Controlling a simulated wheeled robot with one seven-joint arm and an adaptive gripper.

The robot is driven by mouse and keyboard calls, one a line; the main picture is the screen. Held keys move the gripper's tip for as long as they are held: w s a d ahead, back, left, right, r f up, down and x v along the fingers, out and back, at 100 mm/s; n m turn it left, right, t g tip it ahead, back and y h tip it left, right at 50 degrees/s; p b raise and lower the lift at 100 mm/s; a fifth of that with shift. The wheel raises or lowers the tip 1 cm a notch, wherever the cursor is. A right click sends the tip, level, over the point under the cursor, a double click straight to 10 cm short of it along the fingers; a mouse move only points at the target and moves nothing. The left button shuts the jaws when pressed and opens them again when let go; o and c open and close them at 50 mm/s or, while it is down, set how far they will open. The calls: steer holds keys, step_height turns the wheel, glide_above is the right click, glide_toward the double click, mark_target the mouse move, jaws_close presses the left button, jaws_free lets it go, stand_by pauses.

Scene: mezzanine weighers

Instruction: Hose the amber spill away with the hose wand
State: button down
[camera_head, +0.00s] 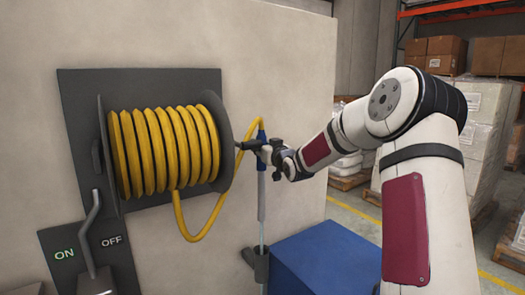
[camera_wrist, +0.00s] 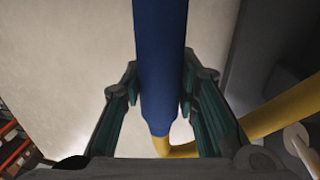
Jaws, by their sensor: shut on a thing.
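The hose wand stands upright near the wall's right end, with a blue grip (camera_wrist: 160,60) and a grey tube (camera_head: 261,200). Its lower end is at a dark holder (camera_head: 257,263); I cannot tell whether it is seated in it. My gripper (camera_head: 258,147) is shut on the blue grip, with one finger on each side in the wrist view. The yellow hose (camera_head: 197,238) runs from the reel (camera_head: 222,125) and loops up to the wand's top. The amber spill is not in view.
A lever (camera_head: 91,235) stands on a plate marked ON and OFF (camera_head: 120,258) at lower left. A blue box (camera_head: 325,258) stands below my arm. Wrapped pallets (camera_head: 485,125) and racking are behind at right. Some floor is clear between the box and pallets.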

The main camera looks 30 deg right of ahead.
steer(key=shift+a+r+p, duration=0.1)
steer(key=shift+r+p, duration=1.5)
steer(key=shift+r, duration=2.15)
steer(key=shift+f, duration=0.1)
